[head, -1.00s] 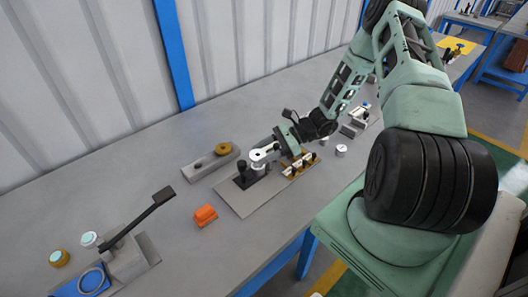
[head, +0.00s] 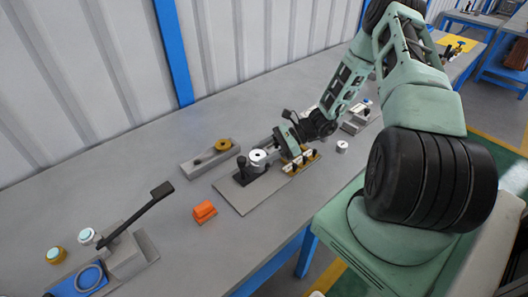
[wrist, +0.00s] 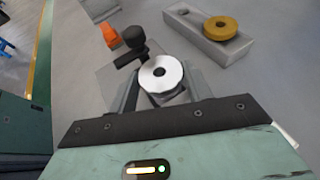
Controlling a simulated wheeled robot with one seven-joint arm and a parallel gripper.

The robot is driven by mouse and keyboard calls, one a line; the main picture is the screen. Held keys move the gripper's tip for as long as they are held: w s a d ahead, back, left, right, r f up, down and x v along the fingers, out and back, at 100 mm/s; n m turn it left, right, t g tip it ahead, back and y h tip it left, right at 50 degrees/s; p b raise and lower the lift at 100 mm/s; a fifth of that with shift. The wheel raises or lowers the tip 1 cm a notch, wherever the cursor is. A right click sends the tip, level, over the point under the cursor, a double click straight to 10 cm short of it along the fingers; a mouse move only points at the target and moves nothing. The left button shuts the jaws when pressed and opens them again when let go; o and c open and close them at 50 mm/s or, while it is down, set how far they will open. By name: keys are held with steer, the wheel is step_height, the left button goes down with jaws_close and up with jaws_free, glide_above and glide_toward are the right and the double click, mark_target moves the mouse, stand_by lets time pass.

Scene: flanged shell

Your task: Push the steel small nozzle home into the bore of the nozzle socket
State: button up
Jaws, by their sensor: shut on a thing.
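A pale steel, ring-topped round part with a dark central hole, which I take for the small nozzle (head: 258,155), stands upright on a grey base plate (head: 243,205). In the wrist view the nozzle (wrist: 161,72) sits between the two fingers of my gripper (wrist: 160,88), which is shut on it. A grey round body, apparently the nozzle socket (wrist: 176,98), shows just below the ring. The socket's bore is hidden, so I cannot tell how deep the nozzle sits. In the head view my gripper (head: 270,151) reaches in from the right.
A black clamp (wrist: 134,42) stands close beside the nozzle. A brass rack (head: 300,163) with several dark pegs lies right of it. A grey block with a gold ring (head: 222,145) lies behind, an orange block (head: 204,211) left. A small white cylinder (head: 342,146) stands to the right.

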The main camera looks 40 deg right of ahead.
steer(key=shift+f, duration=0.25)
steer(key=o, duration=1.2)
steer(key=shift+d, duration=0.15)
steer(key=shift+s+d+b, duration=0.1)
steer(key=shift+d+b, duration=0.2)
steer(key=b+v, duration=0.4)
steer(key=v, duration=1.2)
steer(key=shift+s+d+r, duration=0.15)
steer(key=shift+r, duration=0.15)
